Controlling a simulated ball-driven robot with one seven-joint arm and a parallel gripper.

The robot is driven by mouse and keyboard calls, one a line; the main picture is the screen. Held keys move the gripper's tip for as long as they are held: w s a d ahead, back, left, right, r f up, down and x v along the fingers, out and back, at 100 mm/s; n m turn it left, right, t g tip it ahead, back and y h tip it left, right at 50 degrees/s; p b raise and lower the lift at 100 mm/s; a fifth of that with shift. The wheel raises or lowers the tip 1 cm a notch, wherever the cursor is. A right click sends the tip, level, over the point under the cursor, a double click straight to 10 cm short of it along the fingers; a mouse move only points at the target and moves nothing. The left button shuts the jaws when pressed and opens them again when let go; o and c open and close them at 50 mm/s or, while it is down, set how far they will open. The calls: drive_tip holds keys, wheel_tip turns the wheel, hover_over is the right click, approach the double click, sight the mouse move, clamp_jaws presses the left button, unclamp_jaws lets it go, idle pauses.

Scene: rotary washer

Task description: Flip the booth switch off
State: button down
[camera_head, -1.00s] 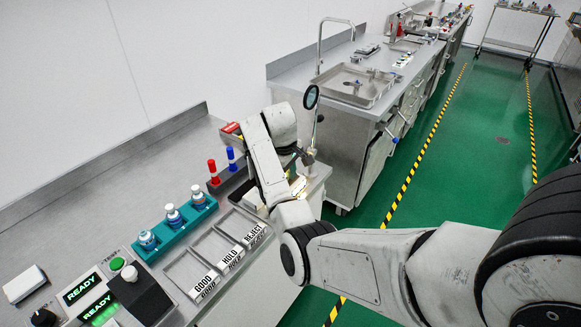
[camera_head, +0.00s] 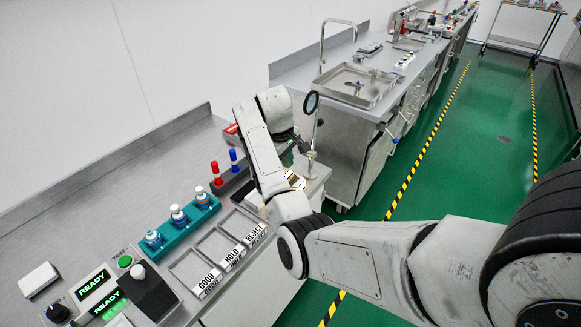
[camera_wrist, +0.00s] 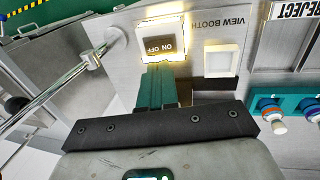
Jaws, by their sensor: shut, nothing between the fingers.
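The booth switch (camera_wrist: 160,44) shows in the wrist view as a dark rocker marked ON and OFF, upside down here, within a brightly lit pale surround. A VIEW BOOTH label (camera_wrist: 224,22) is printed beside it on the metal panel. My gripper (camera_wrist: 158,70) is shut and empty, its green fingers pointing at the switch, with the tips at the surround's near edge. I cannot tell whether they touch it. In the head view a glow (camera_head: 294,180) shows at the bench end, below my gripper; the switch itself is not readable there.
A white square block (camera_wrist: 222,60) lies right of the switch. A metal rod (camera_wrist: 60,85) with a round knob is on the left. Trays marked GOOD, HOLD and REJECT (camera_head: 228,256) and a teal bottle rack (camera_head: 183,227) stand on the bench (camera_head: 120,195).

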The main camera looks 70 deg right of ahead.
drive_tip(key=v, duration=0.6)
drive_tip(key=shift+r, duration=0.4)
